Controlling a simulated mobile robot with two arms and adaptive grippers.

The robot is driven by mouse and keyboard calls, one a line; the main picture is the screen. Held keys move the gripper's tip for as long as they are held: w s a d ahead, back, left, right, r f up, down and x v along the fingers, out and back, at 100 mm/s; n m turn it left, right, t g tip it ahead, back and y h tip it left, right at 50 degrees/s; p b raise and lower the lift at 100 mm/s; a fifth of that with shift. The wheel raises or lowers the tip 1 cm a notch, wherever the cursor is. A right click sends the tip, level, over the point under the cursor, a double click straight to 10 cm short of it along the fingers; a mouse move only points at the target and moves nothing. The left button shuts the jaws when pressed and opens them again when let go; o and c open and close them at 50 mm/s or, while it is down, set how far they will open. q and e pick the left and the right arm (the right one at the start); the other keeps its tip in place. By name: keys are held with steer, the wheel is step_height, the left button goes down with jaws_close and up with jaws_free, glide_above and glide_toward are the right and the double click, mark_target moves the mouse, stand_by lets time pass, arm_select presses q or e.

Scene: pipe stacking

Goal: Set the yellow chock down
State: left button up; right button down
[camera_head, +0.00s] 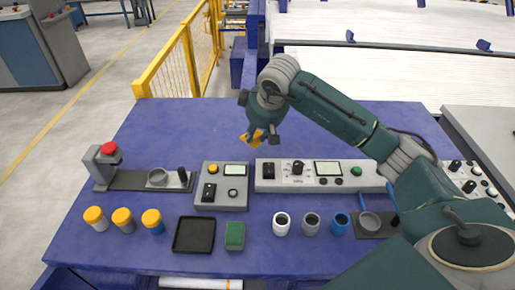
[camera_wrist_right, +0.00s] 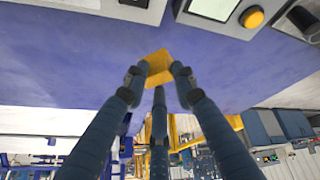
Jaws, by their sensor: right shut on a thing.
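The yellow chock (camera_head: 255,138) is a small block in the fingers of my right gripper (camera_head: 261,132). The gripper is above the blue table (camera_head: 135,150), behind the grey control boxes. In the right wrist view the three dark fingers (camera_wrist_right: 157,80) close around the yellow chock (camera_wrist_right: 158,63), with its flat face partly showing between the fingertips. Blue surface lies beyond it. The chock looks clear of the table, but its exact height cannot be told. My left gripper is not in view.
A grey control box (camera_head: 221,186) and a long grey panel (camera_head: 318,177) stand mid-table. Yellow-capped jars (camera_head: 122,220), a black tray (camera_head: 193,235), a green block (camera_head: 234,236) and several cups are in front. The table's back left is clear. A yellow fence (camera_head: 185,60) stands behind.

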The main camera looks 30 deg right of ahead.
steer(key=shift+f, duration=3.35)
steer(key=c, duration=1.8)
jaws_free()
steer(key=shift+f, duration=0.1)
steer(key=shift+c, duration=0.2)
steer(key=o, duration=0.5)
steer(key=shift+c, duration=0.2)
